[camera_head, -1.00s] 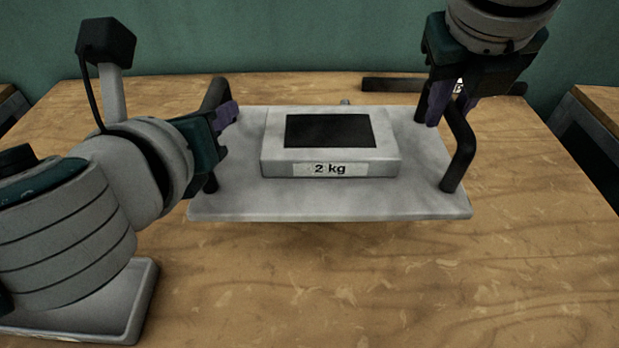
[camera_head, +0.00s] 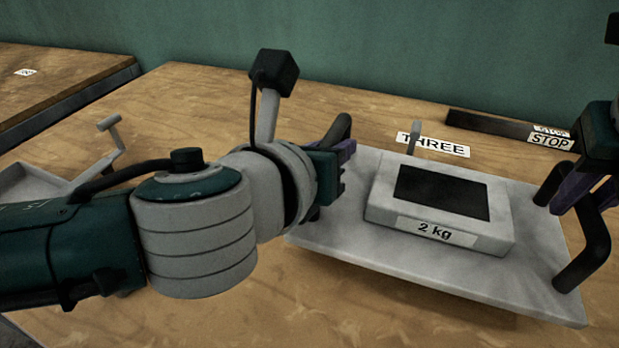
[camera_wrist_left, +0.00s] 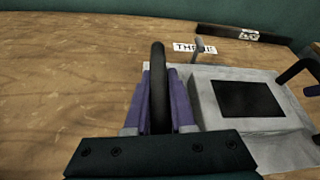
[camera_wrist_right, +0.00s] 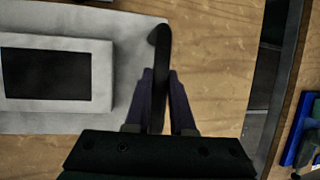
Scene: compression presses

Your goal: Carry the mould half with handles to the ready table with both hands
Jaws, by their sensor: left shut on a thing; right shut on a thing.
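The mould half is a grey plate (camera_head: 545,285) with a raised block (camera_head: 385,213) labelled "2 kg", a dark recess in its top and a black handle at each end. My left gripper (camera_head: 345,152) is shut on the left handle (camera_wrist_left: 158,85). My right gripper (camera_head: 575,195) is shut on the right handle (camera_wrist_right: 162,60); it is at the right edge of the head view. The plate looks slightly tilted in the head view. I cannot tell whether it is clear of the wooden table (camera_head: 215,95) beneath it.
A "THREE" label (camera_head: 450,147) lies behind the plate, with a small grey peg (camera_head: 415,135) before it. A dark bar with a "STOP" label (camera_head: 550,140) lies at the back. A grey tray (camera_head: 30,185) and another table (camera_head: 50,75) are at the left.

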